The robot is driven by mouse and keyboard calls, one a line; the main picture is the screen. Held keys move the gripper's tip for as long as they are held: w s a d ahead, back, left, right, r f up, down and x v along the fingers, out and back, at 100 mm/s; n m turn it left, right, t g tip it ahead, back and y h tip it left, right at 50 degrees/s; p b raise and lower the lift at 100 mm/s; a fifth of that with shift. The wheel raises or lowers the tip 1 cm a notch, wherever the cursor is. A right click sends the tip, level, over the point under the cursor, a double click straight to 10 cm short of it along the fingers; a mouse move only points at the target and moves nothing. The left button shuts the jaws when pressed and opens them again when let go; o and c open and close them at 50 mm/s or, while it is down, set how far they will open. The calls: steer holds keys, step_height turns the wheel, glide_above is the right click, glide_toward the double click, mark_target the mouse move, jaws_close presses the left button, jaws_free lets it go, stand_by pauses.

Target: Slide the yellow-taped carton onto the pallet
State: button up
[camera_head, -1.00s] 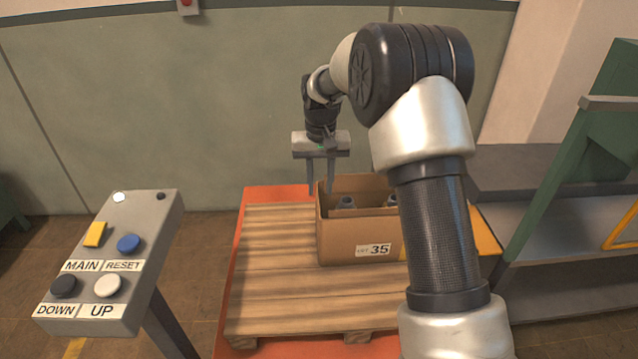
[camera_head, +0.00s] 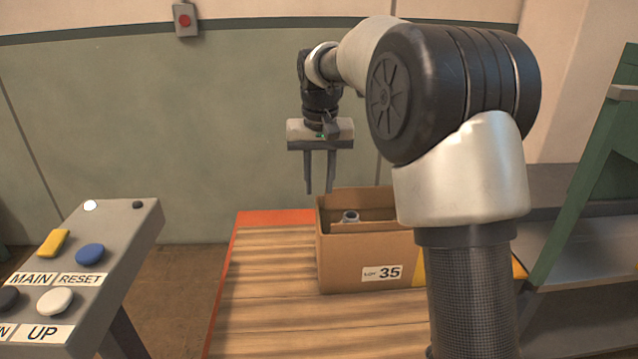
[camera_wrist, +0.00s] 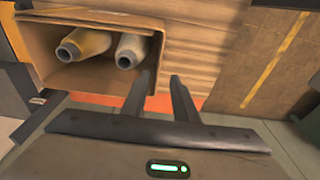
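The open-topped brown carton (camera_head: 345,255) sits upright on the wooden pallet (camera_head: 260,300). Its front has a "LOT 35" label, with a strip of yellow tape (camera_head: 418,267) at the right, partly hidden by my arm. In the wrist view the carton (camera_wrist: 45,22) is at upper left, with two bottle-like items inside. My gripper (camera_head: 319,188) points down near the carton's rear left corner. The carton's right end is hidden.
A control stand (camera_head: 110,245) with MAIN, RESET, UP and DOWN buttons is at left. A grey shelf unit with a green frame (camera_head: 585,170) stands at right. Bare pallet boards lie left of the carton.

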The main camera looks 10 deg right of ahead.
steer(key=shift+f, duration=0.15)
step_height(320, 180, down, 17)
steer(key=w+b, duration=0.2)
steer(key=b, duration=0.2)
steer(key=shift+w+b, duration=0.3)
steer(key=shift+b, duration=0.05)
jaws_close()
stand_by(1.1)
